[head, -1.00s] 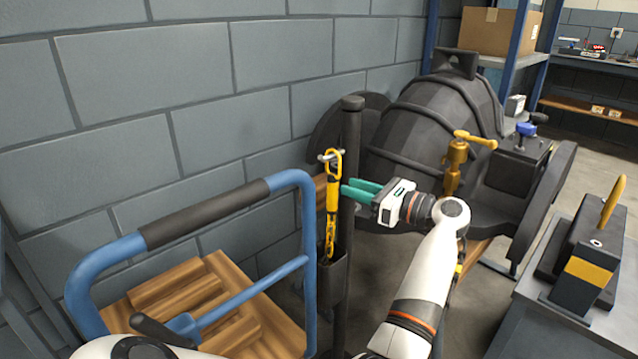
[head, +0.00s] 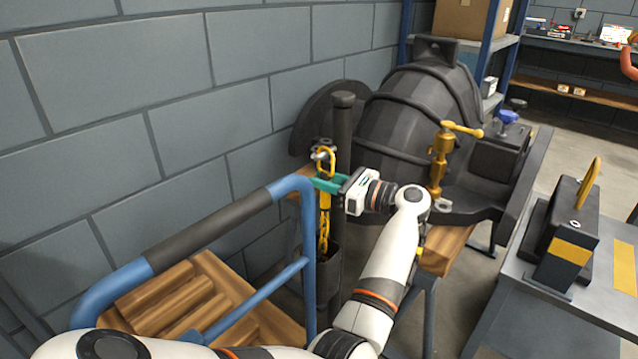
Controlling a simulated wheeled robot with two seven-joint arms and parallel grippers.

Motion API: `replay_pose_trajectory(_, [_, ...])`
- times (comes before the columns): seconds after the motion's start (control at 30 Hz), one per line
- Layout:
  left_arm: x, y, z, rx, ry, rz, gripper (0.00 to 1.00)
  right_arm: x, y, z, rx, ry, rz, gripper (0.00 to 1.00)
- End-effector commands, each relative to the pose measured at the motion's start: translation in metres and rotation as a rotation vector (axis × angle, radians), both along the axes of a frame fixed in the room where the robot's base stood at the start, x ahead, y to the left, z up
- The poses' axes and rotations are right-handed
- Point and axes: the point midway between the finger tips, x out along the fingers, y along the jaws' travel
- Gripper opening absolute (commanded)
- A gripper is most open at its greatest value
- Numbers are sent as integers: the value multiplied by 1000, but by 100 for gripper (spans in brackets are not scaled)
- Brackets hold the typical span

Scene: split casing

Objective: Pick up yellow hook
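The yellow hook (head: 325,160) hangs by the wall from a small peg on a dark upright post, its loop around the peg end. Its yellow lower part (head: 323,225) runs down toward a black holder at the post. My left gripper (head: 327,185) comes from the right, with its teal fingers across the hook just below the loop. One finger passes in front of the yellow part; the other is mostly hidden, so I cannot tell whether they are closed on it. My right gripper is not in view.
A blue cart handle (head: 294,195) with a black grip stands left of the post, over wooden slats (head: 215,290). A large dark casing (head: 420,110) with a brass clamp (head: 443,150) is behind my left arm. A grey bench (head: 600,290) stands at the right.

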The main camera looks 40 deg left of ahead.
Motion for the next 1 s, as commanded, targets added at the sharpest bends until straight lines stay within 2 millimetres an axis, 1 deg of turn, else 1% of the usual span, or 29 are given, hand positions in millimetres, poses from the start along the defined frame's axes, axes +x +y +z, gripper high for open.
replay_pose_trajectory(0.17, [0, 0, 0, 0, 0, 0, 26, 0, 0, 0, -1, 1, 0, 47])
replay_pose_trajectory(0.33, [0, 0, 0, 0, 0, 0, 0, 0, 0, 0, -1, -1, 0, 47])
replay_pose_trajectory(0.67, [0, 0, 1, 0, 0, 0, 0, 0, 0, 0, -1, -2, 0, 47])
replay_pose_trajectory(1.0, [-1, 3, 12, -1, -2, 0, 0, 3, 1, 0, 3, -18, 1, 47])
